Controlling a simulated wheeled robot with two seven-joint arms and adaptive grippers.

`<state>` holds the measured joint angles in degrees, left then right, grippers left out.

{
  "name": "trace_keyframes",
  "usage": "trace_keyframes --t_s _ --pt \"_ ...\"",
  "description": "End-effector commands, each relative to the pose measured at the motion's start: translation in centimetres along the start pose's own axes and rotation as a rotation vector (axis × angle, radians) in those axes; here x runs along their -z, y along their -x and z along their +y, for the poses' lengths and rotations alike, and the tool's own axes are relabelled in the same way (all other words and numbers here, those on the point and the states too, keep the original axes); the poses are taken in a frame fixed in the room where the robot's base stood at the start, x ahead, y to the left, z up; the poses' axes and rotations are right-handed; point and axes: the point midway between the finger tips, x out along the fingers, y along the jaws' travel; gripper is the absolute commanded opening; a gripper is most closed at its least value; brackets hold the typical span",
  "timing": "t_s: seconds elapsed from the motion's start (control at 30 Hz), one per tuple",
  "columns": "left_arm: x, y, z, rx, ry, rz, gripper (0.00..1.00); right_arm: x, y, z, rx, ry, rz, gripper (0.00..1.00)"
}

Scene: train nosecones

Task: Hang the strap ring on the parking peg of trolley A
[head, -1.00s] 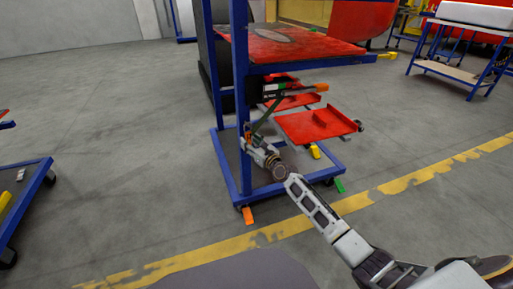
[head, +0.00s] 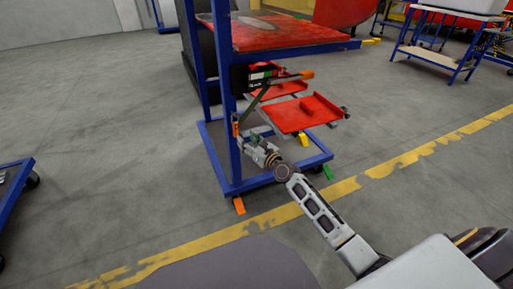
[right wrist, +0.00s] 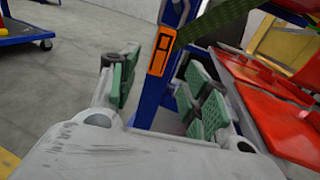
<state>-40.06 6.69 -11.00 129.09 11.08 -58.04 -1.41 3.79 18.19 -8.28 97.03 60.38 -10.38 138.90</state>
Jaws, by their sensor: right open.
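The orange strap ring (head: 236,127) is at the lower end of a green strap (head: 254,104), against the blue post (head: 229,110) of the trolley. In the right wrist view the ring (right wrist: 161,52) hangs upright beside the post, with the strap (right wrist: 215,22) rising to the right. A dark shape shows inside its opening; I cannot tell if this is the parking peg. My right gripper (head: 251,143) is open and empty, a little below and nearer than the ring; its green-padded fingers (right wrist: 163,80) stand apart. My left gripper is out of view.
The trolley has a red top (head: 280,32), a black box (head: 250,76) and red lower trays (head: 303,113). Another blue trolley (head: 10,190) is at the left edge, and a blue workbench (head: 432,48) stands at the back right. Grey floor is clear to the left.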

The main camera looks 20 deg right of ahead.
Motion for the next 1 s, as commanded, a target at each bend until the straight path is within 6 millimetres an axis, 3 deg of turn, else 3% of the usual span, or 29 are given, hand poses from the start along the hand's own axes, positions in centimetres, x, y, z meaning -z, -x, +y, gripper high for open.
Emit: trace_keyframes --t_s 0.5,1.0 --pt "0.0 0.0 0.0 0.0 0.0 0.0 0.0 0.0 4.3 0.0 0.0 0.001 0.001 0.48" --pt "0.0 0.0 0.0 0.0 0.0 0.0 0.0 -0.1 5.3 0.0 0.0 0.002 0.0 0.48"
